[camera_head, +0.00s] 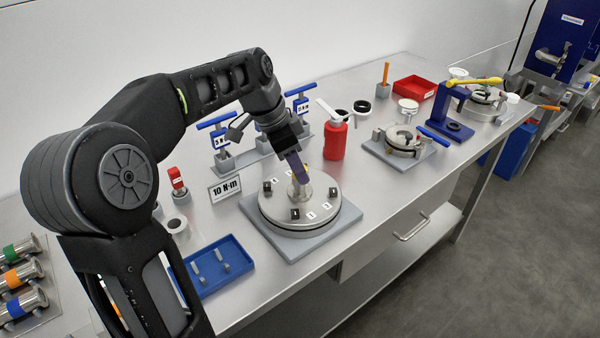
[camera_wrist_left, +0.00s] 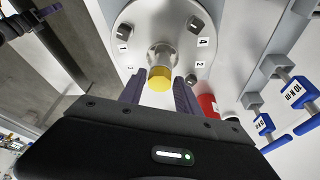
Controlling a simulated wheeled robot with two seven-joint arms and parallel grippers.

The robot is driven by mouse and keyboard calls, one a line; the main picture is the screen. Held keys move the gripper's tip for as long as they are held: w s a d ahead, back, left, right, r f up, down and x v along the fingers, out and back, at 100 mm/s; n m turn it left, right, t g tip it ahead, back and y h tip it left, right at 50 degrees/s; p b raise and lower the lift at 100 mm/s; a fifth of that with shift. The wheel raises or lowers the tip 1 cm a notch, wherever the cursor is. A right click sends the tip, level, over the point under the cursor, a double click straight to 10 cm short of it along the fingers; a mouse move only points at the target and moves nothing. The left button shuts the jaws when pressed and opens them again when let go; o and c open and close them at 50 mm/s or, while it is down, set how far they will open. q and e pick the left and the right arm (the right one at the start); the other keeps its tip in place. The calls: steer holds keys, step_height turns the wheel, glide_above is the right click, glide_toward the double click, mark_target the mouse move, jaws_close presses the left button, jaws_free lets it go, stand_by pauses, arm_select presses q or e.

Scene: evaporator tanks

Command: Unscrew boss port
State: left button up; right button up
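The boss port (camera_head: 303,193) stands as a short steel neck at the centre of the round steel lid (camera_head: 325,217). In the left wrist view the boss port (camera_wrist_left: 161,55) has a yellow end (camera_wrist_left: 159,78) facing the camera. My left gripper (camera_head: 299,172) points down at the port from above. In the wrist view the fingers of my left gripper (camera_wrist_left: 158,86) are apart, one on each side of the yellow end, with a small gap visible. In the head view the gripper hides the port's top. My right gripper is in neither view.
Black clamps and number labels ring the lid, which sits on a grey base plate (camera_head: 283,241). A blue tray (camera_head: 222,281) lies in front at left.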

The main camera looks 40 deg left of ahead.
arm_select(q)
steer(key=m, duration=0.2)
steer(key=m+g+h+p, duration=0.1)
steer(key=m, duration=0.1)
steer(key=shift+w+a+r, duration=0.1)
steer(key=shift+w+a, duration=0.05)
steer(key=shift+m, duration=0.5)
jaws_close()
